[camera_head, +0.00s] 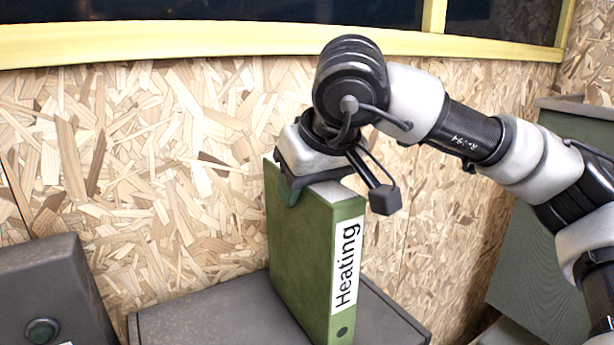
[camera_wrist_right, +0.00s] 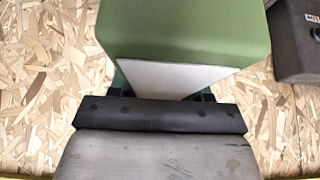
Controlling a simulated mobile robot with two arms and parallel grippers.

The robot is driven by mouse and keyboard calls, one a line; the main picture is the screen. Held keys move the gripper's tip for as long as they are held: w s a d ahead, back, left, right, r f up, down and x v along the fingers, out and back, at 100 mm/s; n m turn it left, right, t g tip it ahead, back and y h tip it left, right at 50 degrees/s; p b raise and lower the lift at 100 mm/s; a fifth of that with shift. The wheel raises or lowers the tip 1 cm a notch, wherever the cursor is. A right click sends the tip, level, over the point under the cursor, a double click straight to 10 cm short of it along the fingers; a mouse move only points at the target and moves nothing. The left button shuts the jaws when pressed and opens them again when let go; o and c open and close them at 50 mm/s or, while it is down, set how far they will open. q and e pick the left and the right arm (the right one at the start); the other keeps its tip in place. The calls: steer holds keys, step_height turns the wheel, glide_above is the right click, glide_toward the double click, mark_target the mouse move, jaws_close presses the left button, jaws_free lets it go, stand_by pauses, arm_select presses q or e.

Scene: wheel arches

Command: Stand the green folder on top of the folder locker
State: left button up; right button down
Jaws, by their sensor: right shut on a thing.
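The green folder (camera_head: 312,262) has a white "Heating" label on its spine. It stands upright on, or just over, the dark grey top of the folder locker (camera_head: 215,315); I cannot tell whether its bottom edge touches. My right gripper (camera_head: 305,185) is shut on the folder's upper edge from above. In the right wrist view, the folder (camera_wrist_right: 185,35) extends away from the jaws (camera_wrist_right: 160,110), with a pale face near them. My left gripper is not in view.
A dark grey box (camera_head: 50,285) with a round green button stands at the left. A chipboard wall (camera_head: 130,150) rises close behind the folder. A dark green cabinet (camera_head: 540,260) is at the right. Bare locker top shows left of the folder.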

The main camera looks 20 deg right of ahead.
steer(key=shift+f, duration=0.1)
steer(key=shift+f, duration=0.1)
steer(key=shift+c, duration=2.4)
jaws_free()
steer(key=b+v, duration=0.3)
steer(key=v, duration=0.8)
steer(key=shift+s+a+b, duration=0.1)
steer(key=shift+a+b, duration=0.05)
steer(key=shift+b, duration=0.15)
steer(key=shift+s+r, duration=0.25)
steer(key=shift+r, duration=0.3)
